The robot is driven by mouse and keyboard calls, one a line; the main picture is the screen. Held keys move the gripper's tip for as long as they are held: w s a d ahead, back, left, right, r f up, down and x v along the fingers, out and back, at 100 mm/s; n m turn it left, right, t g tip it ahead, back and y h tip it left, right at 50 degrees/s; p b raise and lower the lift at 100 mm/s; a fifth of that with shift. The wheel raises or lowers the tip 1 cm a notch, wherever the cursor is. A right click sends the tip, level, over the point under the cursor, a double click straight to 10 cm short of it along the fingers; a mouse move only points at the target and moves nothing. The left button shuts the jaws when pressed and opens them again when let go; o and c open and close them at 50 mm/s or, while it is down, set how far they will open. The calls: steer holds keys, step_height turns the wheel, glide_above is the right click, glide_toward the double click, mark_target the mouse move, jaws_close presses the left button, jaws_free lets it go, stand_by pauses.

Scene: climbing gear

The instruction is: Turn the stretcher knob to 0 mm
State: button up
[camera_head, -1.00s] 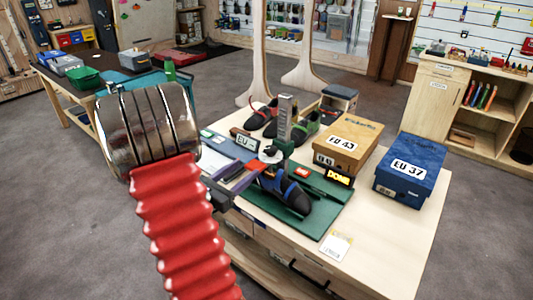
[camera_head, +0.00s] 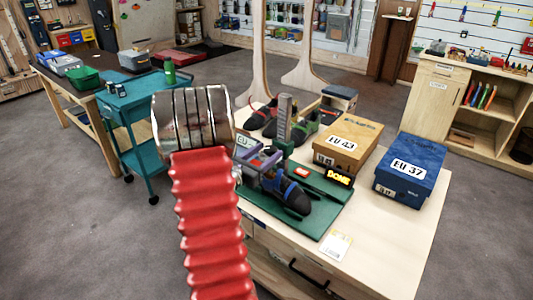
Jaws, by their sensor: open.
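The stretcher stand sits on a green board (camera_head: 322,216) on the wooden bench. It has an upright grey scale (camera_head: 284,117) and a dark shoe with blue parts (camera_head: 293,197). A small black display (camera_head: 339,176) on the board shows yellow letters that look like "DONE". I cannot make out the knob; my gripper and red-sleeved arm cover that area. Whether the fingers touch anything cannot be told.
A tan box marked EU 43 (camera_head: 347,144) and a blue box marked EU 37 (camera_head: 410,168) stand right of the board. Other shoes (camera_head: 262,118) lie behind it. A white tag (camera_head: 335,246) lies at the front. A teal cart (camera_head: 136,105) stands left.

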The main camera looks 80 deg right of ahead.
steer(key=shift+s+d, duration=0.1)
steer(key=shift+d, duration=0.05)
steer(key=shift+c, duration=0.6)
steer(key=c, duration=0.9)
